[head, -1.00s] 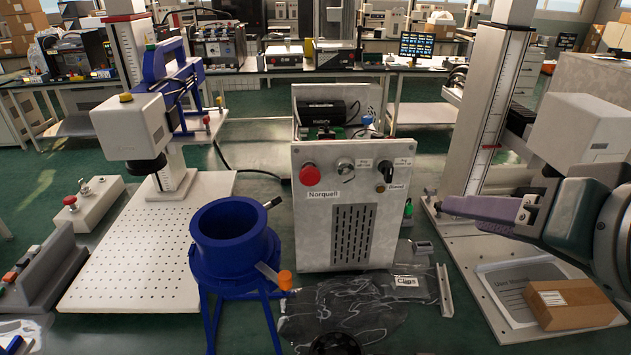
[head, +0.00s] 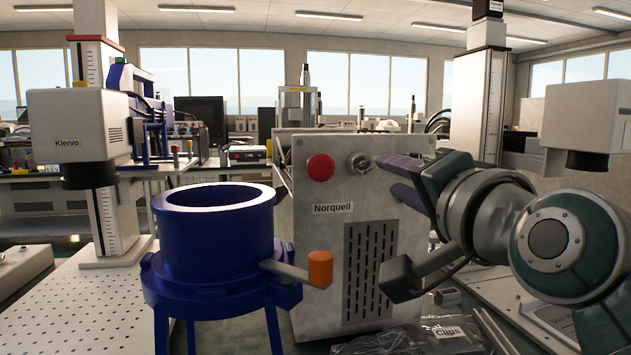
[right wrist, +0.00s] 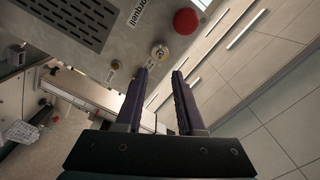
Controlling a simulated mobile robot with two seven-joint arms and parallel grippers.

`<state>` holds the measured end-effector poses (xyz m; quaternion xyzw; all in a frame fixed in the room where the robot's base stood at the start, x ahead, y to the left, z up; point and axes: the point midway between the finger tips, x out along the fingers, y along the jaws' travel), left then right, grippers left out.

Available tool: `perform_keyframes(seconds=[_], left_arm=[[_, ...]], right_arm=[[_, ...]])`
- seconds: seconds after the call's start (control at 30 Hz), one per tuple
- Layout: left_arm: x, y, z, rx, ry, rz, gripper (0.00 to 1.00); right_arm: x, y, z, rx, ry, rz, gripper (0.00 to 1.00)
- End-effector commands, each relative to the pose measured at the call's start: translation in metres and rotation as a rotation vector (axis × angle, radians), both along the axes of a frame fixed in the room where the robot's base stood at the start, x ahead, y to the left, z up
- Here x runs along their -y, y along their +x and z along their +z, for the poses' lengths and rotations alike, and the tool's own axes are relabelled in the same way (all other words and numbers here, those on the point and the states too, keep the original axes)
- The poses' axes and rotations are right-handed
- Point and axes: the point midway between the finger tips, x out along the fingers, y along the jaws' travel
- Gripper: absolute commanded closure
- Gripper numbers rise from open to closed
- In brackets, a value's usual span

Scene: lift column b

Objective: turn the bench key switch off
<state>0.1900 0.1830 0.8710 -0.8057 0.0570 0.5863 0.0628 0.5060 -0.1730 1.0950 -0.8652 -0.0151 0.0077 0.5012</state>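The bench key switch (head: 360,163) is a round silver lock on the front of the grey Norquell box (head: 300,240), right of a red mushroom button (head: 321,167). It also shows in the right wrist view (right wrist: 159,50); its key position is too small to tell. My right gripper (head: 388,177) has purple fingers, spread apart and empty, just right of the switch in the head view. In the right wrist view the gripper (right wrist: 160,74) has a clear gap between its fingers, with the switch beyond the tips. The black knob right of the switch is hidden. My left gripper is not in view.
A blue ring-shaped stand (head: 215,235) with an orange-tipped lever (head: 320,268) stands in front of the box's left side. A Klervo machine (head: 80,130) with a perforated plate is at left. A Clips bag (head: 445,332) lies at lower right.

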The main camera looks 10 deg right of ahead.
Motion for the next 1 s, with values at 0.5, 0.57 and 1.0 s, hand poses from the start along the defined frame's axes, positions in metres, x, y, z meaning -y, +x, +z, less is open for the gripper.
perform_keyframes(seconds=[0.5, 0.57, 1.0], left_arm=[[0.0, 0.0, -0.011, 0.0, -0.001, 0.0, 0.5], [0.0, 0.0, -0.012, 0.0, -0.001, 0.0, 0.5], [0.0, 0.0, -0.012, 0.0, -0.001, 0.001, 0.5]], right_arm=[[-0.002, 0.072, -0.001, -0.001, -0.003, 0.0, 0.62], [-0.002, 0.074, -0.001, -0.003, -0.003, 0.001, 0.62], [-0.002, 0.076, -0.001, -0.002, -0.003, 0.0, 0.78]])
